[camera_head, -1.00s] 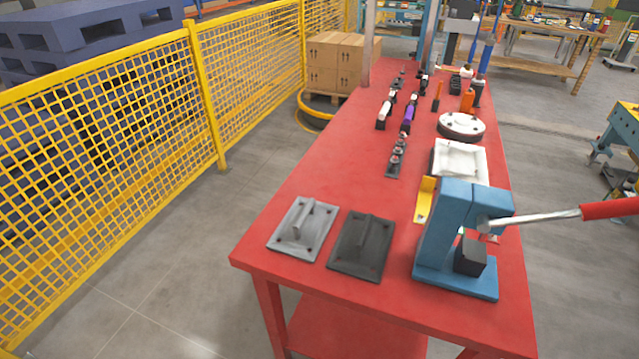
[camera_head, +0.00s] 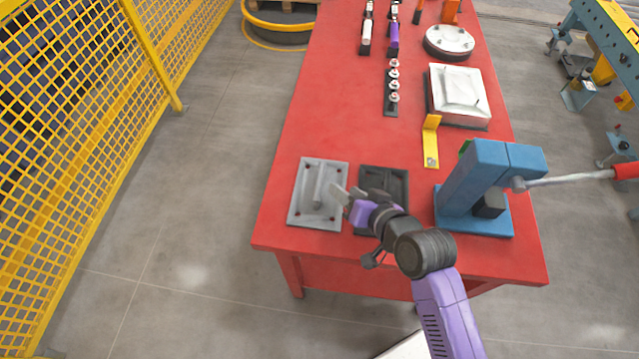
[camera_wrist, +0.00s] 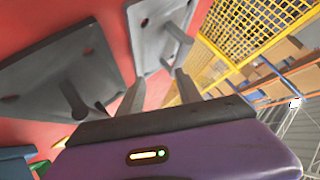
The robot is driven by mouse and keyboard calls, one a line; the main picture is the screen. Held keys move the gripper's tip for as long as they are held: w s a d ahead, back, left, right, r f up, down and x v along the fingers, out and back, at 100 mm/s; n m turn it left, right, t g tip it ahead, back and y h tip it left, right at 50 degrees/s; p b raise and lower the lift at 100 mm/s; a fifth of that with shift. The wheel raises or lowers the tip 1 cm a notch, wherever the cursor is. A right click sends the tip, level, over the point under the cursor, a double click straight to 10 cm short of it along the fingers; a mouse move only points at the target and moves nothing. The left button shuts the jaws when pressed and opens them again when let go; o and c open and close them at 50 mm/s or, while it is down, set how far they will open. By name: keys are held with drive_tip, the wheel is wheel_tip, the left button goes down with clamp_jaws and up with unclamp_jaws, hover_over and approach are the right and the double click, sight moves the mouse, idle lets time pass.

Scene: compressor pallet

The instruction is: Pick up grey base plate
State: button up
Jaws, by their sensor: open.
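The light grey base plate (camera_head: 305,204) lies flat on the red table near its front left corner, with a raised handle along its middle. It also shows in the wrist view (camera_wrist: 146,28), at the top centre ahead of the fingers. My gripper (camera_head: 347,198) is open and empty, just right of the plate's handle, over the plate's right edge. In the wrist view my two fingers (camera_wrist: 160,88) point toward the plate and its handle. I cannot tell whether they touch it.
A dark plate (camera_head: 398,180) with a handle lies just right, partly hidden by my gripper; it also shows in the wrist view (camera_wrist: 45,80). A blue press (camera_head: 470,190) stands further right, a yellow bracket (camera_head: 431,140) behind. The red table (camera_head: 330,110) is clear behind the grey plate.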

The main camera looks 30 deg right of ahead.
sight(321, 180)
drive_tip(key=w+d+r+g+y+p, duration=0.2)
drive_tip(key=w+r, duration=0.3)
drive_tip(key=w, duration=0.3)
drive_tip(key=s+a+f+g+y, duration=0.1)
drive_tip(key=g, duration=0.1)
drive_tip(key=s+a+g+y+p, duration=0.1)
drive_tip(key=s+a+f+g+y, duration=0.1)
drive_tip(key=g, duration=0.1)
drive_tip(key=shift+s+a+f+m+g, duration=0.3)
drive_tip(key=x, duration=0.3)
drive_tip(key=p+x, duration=0.1)
drive_tip(key=x, duration=0.1)
drive_tip(key=shift+w+d+f, duration=0.15)
drive_tip(key=shift+w+f, duration=0.2)
drive_tip(key=shift+w, duration=0.05)
drive_tip(key=shift+r, duration=0.1)
clamp_jaws()
